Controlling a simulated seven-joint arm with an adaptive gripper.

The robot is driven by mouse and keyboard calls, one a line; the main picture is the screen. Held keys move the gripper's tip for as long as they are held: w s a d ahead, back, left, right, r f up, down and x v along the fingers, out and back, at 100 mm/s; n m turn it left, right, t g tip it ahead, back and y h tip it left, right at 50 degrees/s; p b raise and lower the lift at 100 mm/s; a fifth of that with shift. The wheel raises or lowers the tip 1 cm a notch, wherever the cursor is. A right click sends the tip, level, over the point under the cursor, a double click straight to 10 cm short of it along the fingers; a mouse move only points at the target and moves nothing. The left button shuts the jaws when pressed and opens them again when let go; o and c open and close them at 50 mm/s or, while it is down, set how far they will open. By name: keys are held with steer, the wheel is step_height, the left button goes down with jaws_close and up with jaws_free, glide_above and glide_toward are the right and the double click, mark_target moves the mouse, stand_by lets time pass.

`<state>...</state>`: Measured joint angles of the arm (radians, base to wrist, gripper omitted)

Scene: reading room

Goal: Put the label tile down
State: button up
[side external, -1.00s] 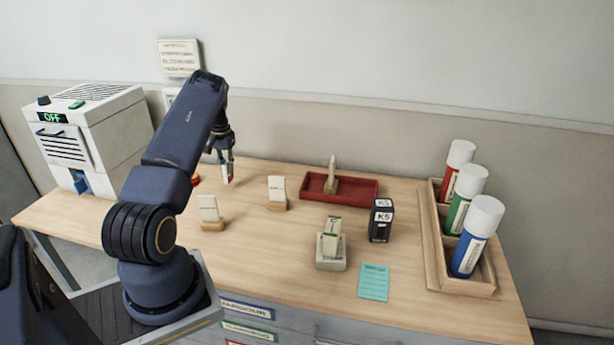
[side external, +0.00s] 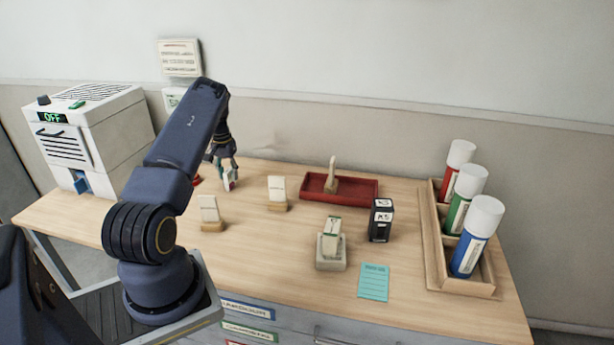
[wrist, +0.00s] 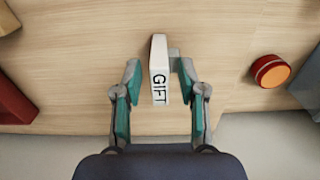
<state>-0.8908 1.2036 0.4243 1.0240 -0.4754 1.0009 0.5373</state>
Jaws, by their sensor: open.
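The label tile (wrist: 159,75) is white and reads "GIFT" in the wrist view. It stands between the two fingers of my gripper (wrist: 155,85), which are spread apart with a gap on the tile's left side; the right fingertip is close to the tile, and I cannot tell whether it touches. In the side view the tile (side external: 228,184) is small and partly hidden by my gripper (side external: 226,170). It appears to rest on the wooden table (side external: 330,285) near the back, left of the middle.
A round red and orange object (wrist: 270,71) lies right of the tile in the wrist view. In the side view, two white cards in wooden stands (side external: 277,193) (side external: 210,212) are close by. A red tray (side external: 358,191) stands further right. A white machine (side external: 100,130) is at left.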

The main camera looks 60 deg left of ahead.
step_height(320, 180, up, 13)
steer(key=w+d+r+m+t, duration=0.1)
steer(key=w+d+r, duration=0.3)
steer(key=d+r, duration=0.55)
steer(key=w+d+r+m+t, duration=0.2)
steer(key=w+d+r, duration=0.4)
steer(key=d, duration=0.7)
steer(key=s+d+r+m+t, duration=0.1)
steer(key=s+d+r, duration=0.2)
steer(key=d, duration=0.6)
steer(key=s+d+r+m, duration=0.2)
steer(key=s+d, duration=0.2)
steer(key=d, duration=0.5)
steer(key=s+d+f+m+t, duration=0.1)
steer(key=s+d+f+m, duration=0.2)
steer(key=s+d, duration=0.6)
steer(key=shift+s+d+f+t, duration=0.15)
steer(key=shift+s+d+t, duration=0.05)
steer(key=shift+d+t, duration=0.1)
